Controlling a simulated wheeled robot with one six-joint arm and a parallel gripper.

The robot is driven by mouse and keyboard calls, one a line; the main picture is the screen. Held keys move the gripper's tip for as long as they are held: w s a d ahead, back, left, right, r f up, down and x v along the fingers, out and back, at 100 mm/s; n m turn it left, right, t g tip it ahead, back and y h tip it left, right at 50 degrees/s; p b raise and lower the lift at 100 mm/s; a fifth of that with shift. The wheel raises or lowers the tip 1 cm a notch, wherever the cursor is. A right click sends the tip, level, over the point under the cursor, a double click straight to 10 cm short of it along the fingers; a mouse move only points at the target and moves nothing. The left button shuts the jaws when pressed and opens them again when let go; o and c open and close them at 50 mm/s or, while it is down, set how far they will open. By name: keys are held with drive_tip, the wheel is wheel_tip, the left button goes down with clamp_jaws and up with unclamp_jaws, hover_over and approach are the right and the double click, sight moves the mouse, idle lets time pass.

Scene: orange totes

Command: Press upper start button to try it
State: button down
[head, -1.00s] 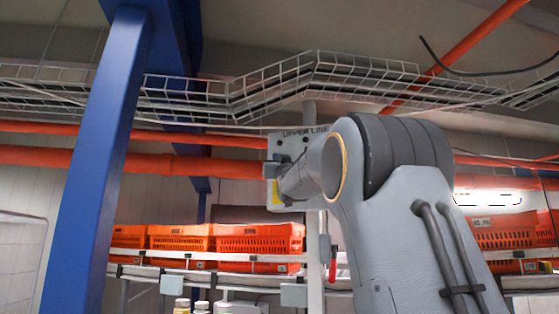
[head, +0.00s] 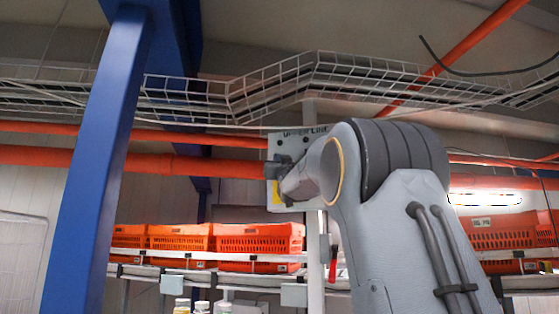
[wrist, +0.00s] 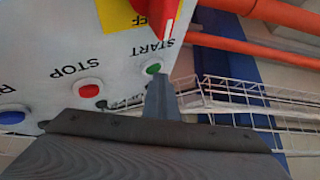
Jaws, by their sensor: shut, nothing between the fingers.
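The grey-white control panel labelled UPPER LINE (head: 300,140) is partly hidden behind my arm in the head view. In the wrist view, the panel (wrist: 60,50) appears upside down. Its green START button (wrist: 153,68) is at the panel's edge side, close by the tip of my gripper (wrist: 160,84). The red STOP button (wrist: 89,91) and a blue button (wrist: 12,117) lie to the left. A red handle (wrist: 155,18) stands over a yellow plate (wrist: 120,14). My gripper is shut and empty. I cannot tell whether its tip touches the green button.
A white wire cable tray (head: 270,85) and orange pipes (head: 190,166) run above and behind the panel. A blue post (head: 95,170) stands at left. Orange totes (head: 260,238) sit on a rack below.

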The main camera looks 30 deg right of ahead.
drive_tip(key=shift+s+a+f, duration=0.1)
drive_tip(key=shift+s+a+b, duration=0.45)
drive_tip(key=shift+a+b, duration=0.05)
drive_tip(key=shift+b, duration=0.4)
drive_tip(key=shift+s, duration=0.1)
drive_tip(key=shift+s+a+b, duration=1.7)
drive_tip(key=shift+a+b, duration=0.1)
drive_tip(key=shift+b, duration=0.35)
drive_tip(key=shift+w, duration=0.1)
